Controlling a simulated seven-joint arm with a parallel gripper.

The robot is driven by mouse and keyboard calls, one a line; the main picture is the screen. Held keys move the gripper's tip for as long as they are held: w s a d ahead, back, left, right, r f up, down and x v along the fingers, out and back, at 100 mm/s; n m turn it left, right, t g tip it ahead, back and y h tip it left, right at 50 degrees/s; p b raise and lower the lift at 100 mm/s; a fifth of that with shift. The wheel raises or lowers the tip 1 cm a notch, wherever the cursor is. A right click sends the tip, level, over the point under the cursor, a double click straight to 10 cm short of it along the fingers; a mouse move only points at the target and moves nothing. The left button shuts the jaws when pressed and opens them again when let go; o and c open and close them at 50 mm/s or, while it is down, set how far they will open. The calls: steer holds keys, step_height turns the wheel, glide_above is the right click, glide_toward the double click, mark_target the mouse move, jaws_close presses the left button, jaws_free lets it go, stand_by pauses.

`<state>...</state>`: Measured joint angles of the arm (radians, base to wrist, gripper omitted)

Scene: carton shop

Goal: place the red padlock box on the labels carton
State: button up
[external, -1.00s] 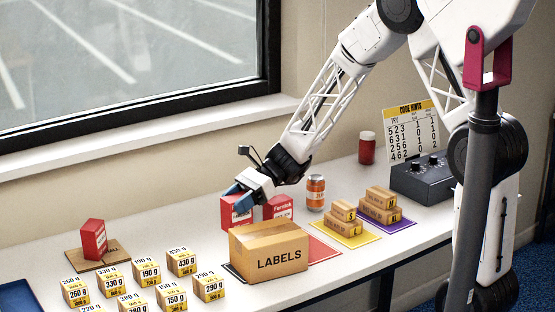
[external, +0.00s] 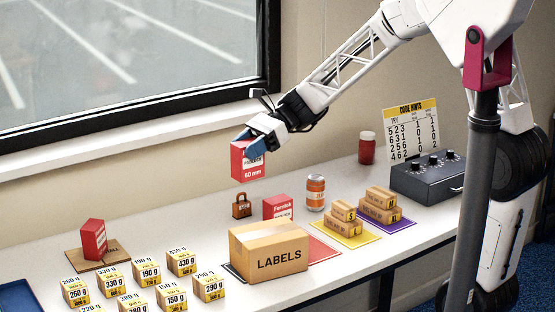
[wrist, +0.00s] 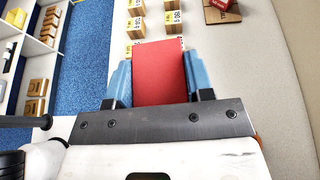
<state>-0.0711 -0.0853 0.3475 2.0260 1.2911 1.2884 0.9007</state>
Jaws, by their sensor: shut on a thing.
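A red padlock box (external: 249,166) marked "60 mm" is held in the air by my gripper (external: 246,142), above the back of the table. The box also fills the space between the blue fingers in the wrist view (wrist: 160,75). The brown labels carton (external: 268,250) stands closed on the table, lower and in front of the held box, with its top clear. A second red box (external: 278,207) stands behind the carton, partly hidden by it. A third red box (external: 94,239) stands on a brown board at the left.
A small brown padlock (external: 241,206) stands behind the carton. Several small weight-marked boxes (external: 182,262) stand front left. A dark control box (external: 428,178) is at the back right.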

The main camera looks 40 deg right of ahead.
steer(key=s+d, duration=0.3)
steer(key=s, duration=0.9)
steer(key=s+d, duration=0.3)
steer(key=s, duration=0.9)
steer(key=f, duration=0.5)
steer(key=shift+a+f, duration=0.25)
steer(key=shift+f, duration=0.15)
glide_above(268, 232)
steer(key=shift+f, duration=0.75)
steer(key=shift+f, duration=1.75)
steer(key=shift+f, duration=0.15)
